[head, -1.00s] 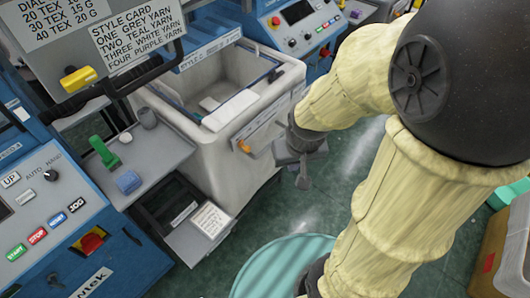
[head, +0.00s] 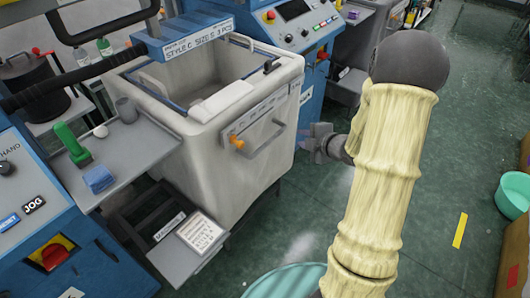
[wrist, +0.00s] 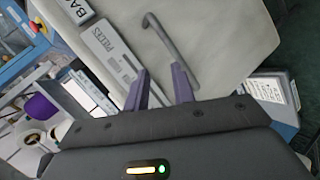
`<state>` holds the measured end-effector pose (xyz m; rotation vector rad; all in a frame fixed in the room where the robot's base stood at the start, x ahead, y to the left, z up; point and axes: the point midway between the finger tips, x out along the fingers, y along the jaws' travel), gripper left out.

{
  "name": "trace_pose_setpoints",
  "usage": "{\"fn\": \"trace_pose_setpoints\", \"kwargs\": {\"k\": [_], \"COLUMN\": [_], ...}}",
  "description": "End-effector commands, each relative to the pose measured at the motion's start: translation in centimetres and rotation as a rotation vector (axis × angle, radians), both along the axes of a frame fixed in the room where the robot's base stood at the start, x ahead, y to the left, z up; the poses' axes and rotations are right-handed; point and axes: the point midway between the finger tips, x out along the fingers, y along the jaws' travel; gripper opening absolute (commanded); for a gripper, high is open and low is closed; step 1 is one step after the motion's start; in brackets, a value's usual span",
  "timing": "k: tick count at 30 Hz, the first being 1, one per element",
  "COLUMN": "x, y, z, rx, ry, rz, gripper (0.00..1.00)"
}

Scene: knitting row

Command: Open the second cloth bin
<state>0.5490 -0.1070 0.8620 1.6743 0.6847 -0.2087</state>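A white cloth bin (head: 235,165) stands between the machines in the head view, with an open top. Its front carries a grey bar handle (head: 267,143), an orange knob (head: 237,142) and a label strip (head: 262,108). My gripper (head: 308,143) is just right of the bin's front, apart from the handle. In the wrist view its two purple fingers (wrist: 160,88) are spread and empty. They point towards the bin's front panel (wrist: 215,40), with the handle (wrist: 178,48) ahead of them. I cannot tell from the frames whether this is the second bin.
A grey side shelf (head: 125,150) with green and blue items stands left of the bin. A step with a printed card (head: 201,232) sits below it. Teal tubs stand at the bottom (head: 285,283) and right (head: 513,195). The green floor (head: 445,130) right of my arm is mostly clear.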

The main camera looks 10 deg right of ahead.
Motion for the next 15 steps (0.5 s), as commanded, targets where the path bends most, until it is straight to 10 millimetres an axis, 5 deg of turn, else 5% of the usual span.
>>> {"fn": "trace_pose_setpoints", "kwargs": {"k": [1,6,15], "x": [-0.1,-1.3,-2.4], "y": [-0.5,-0.8,-0.7], "z": [-2.8,-6.0,-6.1], "rx": [-0.013,-0.051,-0.059], "ry": [-0.057,-0.288,-0.411], "rz": [0.068,0.295,0.388], "gripper": [0.25,0.25,0.25]}}
